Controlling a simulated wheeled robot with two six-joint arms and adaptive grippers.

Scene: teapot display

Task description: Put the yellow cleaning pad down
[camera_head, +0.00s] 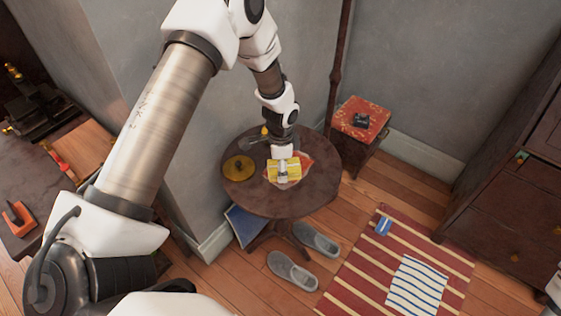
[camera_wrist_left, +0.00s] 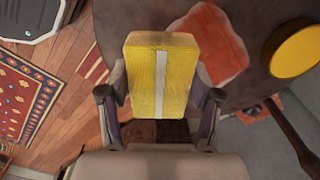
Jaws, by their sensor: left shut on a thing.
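The yellow cleaning pad (camera_head: 291,172) is over the dark round table (camera_head: 240,192), at the orange-red cloth (camera_head: 305,160). In the left wrist view the pad (camera_wrist_left: 143,85) has a pale stripe down its middle and sits between both fingers. My left gripper (camera_wrist_left: 160,105) is shut on it; in the head view the gripper (camera_head: 282,168) comes down from above. I cannot tell whether the pad touches the cloth or table. The cloth also shows in the left wrist view (camera_wrist_left: 210,42). My right gripper is out of view.
A round yellow disc (camera_head: 239,168) lies on the table, left of the pad. A small stool with a red top (camera_head: 362,117) stands behind at right. Grey slippers (camera_head: 292,270) and a striped rug (camera_head: 345,275) lie on the floor. A wooden cabinet (camera_head: 510,200) stands at right.

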